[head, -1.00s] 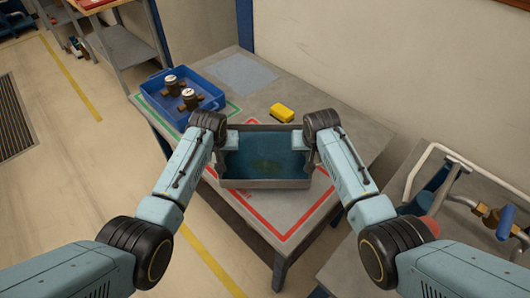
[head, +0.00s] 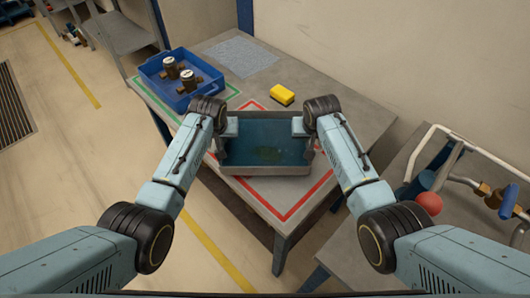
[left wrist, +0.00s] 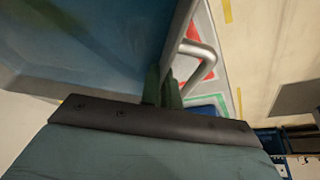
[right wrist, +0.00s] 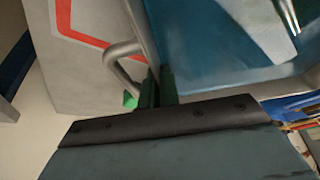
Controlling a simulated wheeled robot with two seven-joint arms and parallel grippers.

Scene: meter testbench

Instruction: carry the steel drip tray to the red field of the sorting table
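The steel drip tray (head: 266,170) is a grey open box with dark blue liquid inside. In the head view it is over the red-outlined field (head: 290,213) of the sorting table (head: 345,122). My left gripper (head: 226,133) is at its left side and my right gripper (head: 300,129) at its right side. In the left wrist view the green fingers (left wrist: 162,88) are closed at the tray's wall beside a bent handle; the right wrist view shows the same with its fingers (right wrist: 157,90). Whether the tray touches the table cannot be told.
A blue bin (head: 158,92) with brass meters stands in the green-outlined field at the left. A yellow block (head: 282,94) lies behind the tray. A grey mat (head: 240,57) lies at the back. A bench with pipework and a red ball (head: 428,204) stands at the right.

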